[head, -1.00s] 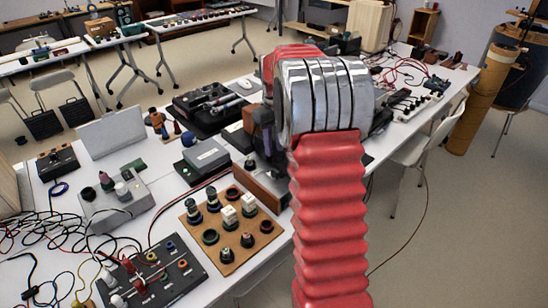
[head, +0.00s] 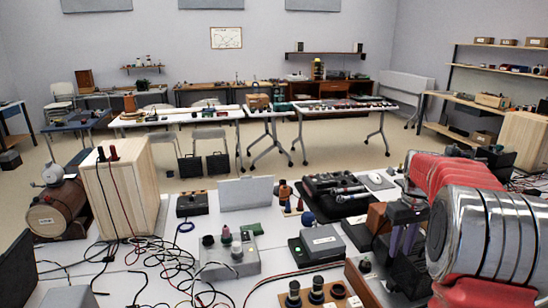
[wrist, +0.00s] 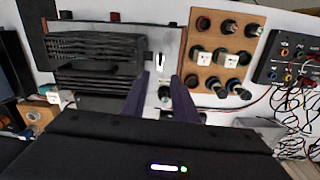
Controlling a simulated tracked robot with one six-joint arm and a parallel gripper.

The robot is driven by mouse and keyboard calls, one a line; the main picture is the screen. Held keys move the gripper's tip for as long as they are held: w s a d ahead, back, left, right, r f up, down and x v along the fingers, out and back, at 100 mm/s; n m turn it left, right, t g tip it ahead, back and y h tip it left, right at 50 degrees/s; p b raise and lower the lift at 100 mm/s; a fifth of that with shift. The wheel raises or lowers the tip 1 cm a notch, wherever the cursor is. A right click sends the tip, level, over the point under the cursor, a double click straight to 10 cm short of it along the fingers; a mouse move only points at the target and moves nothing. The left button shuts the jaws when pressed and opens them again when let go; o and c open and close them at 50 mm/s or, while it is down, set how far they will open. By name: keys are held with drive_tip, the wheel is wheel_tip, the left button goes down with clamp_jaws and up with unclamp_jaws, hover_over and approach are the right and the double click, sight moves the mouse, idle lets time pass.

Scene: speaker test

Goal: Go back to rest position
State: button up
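My gripper (head: 402,238) is at the right of the head view, beside my red-sleeved arm with its silver rings. In the wrist view, the two dark purple fingers of my gripper (wrist: 161,82) stand apart with nothing held between them. They are over a small panel with a white switch (wrist: 160,62) and a knob (wrist: 165,96). How far the fingertips are above the panel is hard to tell.
A wooden board of knobs and jacks (wrist: 215,52) lies right of the fingers, with a dark jack box (wrist: 290,55) beyond. A grey box (head: 321,240), a wooden speaker cabinet (head: 124,195) and loose black cables (head: 150,255) crowd the table. Open floor lies behind.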

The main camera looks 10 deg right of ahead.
drive_tip(key=s+a+r+t, duration=0.2)
drive_tip(key=s+a+r, duration=0.1)
drive_tip(key=s+a, duration=1)
drive_tip(key=s+a+r+t, duration=0.3)
drive_tip(key=s+a+r, duration=0.1)
drive_tip(key=s+a, duration=0.9)
drive_tip(key=shift+s+a+m+t, duration=0.3)
drive_tip(key=shift+s+a+m, duration=0.1)
drive_tip(key=shift+a, duration=0.2)
drive_tip(key=shift+a, duration=0.1)
